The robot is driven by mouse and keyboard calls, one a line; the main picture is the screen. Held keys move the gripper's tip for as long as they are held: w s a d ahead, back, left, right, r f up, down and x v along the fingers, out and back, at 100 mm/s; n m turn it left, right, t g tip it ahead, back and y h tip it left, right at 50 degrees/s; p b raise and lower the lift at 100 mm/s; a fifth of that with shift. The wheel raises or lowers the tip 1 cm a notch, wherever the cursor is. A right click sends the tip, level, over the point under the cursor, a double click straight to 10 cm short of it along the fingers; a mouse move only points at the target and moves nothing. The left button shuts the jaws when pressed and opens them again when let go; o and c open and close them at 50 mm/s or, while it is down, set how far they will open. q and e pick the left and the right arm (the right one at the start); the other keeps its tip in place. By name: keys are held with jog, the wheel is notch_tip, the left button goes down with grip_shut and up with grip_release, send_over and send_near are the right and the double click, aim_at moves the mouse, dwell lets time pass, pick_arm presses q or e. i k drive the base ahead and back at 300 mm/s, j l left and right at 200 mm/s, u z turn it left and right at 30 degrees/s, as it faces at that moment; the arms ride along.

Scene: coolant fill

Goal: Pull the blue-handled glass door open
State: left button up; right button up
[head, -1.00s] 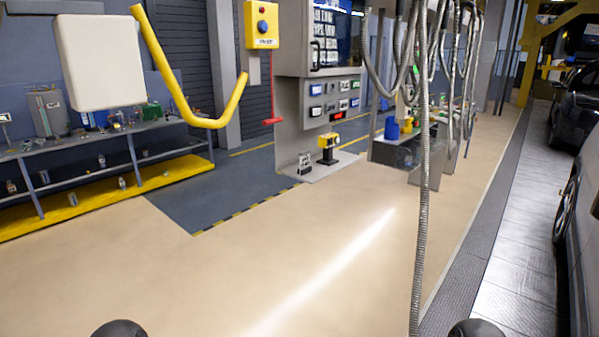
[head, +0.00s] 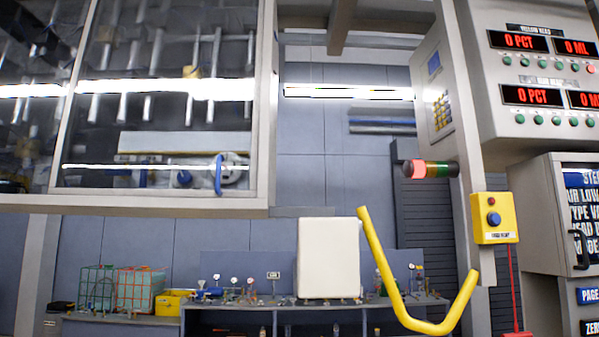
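The glass door (head: 130,140) is on a light-framed wall cabinet at the upper left of the head view. Its blue handle (head: 219,175) is a short upright bar near the lower right corner of the glass. The door looks shut. Behind the glass are reflections or shapes of grey bars and a round part with a blue centre. Neither of my grippers shows in the head view now, and nothing touches the handle.
A bent yellow tube (head: 392,285) stands beside a white box (head: 328,258) below and right of the cabinet. A workbench (head: 245,305) runs underneath. A yellow button box (head: 494,218) and a panel with red displays (head: 540,68) are at the right.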

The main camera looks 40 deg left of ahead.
aim_at(52, 190)
jog(key=k+j+u, duration=0.3)
jog(key=k, duration=0.25)
jog(key=u, duration=1.7)
jog(key=k+l, duration=0.05)
